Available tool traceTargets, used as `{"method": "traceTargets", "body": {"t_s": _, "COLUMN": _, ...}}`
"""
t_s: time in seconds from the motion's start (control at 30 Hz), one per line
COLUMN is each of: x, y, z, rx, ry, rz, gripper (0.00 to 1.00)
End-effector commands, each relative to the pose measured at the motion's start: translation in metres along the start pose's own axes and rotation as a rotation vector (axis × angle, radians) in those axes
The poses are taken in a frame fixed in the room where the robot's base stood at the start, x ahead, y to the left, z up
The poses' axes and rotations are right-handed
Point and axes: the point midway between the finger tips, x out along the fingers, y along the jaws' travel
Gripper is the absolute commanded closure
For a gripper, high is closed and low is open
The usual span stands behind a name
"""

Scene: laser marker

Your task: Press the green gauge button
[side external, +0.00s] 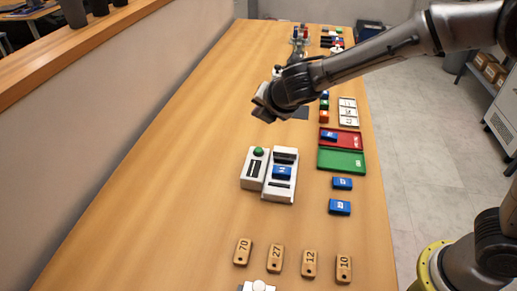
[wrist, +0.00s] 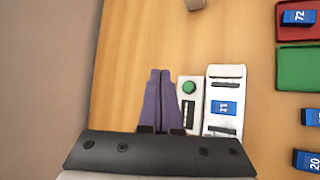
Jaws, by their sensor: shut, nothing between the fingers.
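The green gauge button (side external: 259,152) is a small round dome on top of a narrow white box (side external: 251,174) on the table. It also shows in the wrist view (wrist: 189,87). A wider white unit (side external: 281,192) stands right beside it, with a blue block (side external: 282,173) marked with a number in its middle. My gripper (side external: 264,108) is above the table, behind the gauge in the side view and apart from the button. In the wrist view its purple fingers (wrist: 160,72) are together and empty, and appear just left of the button.
Right of the gauge lie a green tray (side external: 342,161), a red tray (side external: 352,139) holding a blue block, and two loose blue blocks (side external: 340,207). Several numbered wooden tags (side external: 276,258) lie in front. The table left of the gauge is clear up to a wall.

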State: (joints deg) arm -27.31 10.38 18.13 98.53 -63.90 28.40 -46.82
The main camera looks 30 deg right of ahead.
Motion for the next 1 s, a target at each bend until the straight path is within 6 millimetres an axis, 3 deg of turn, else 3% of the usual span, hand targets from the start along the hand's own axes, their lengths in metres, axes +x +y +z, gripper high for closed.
{"method": "traceTargets", "body": {"t_s": 0.27, "x": 0.011, "y": -0.009, "z": -0.008, "rx": -0.001, "ry": -0.001, "rz": -0.003, "gripper": 1.00}}
{"method": "traceTargets", "body": {"t_s": 0.7, "x": 0.050, "y": -0.037, "z": -0.036, "rx": -0.001, "ry": -0.001, "rz": -0.002, "gripper": 1.00}}
{"method": "traceTargets", "body": {"t_s": 1.0, "x": 0.061, "y": -0.045, "z": -0.044, "rx": 0.001, "ry": 0.000, "rz": 0.000, "gripper": 1.00}}
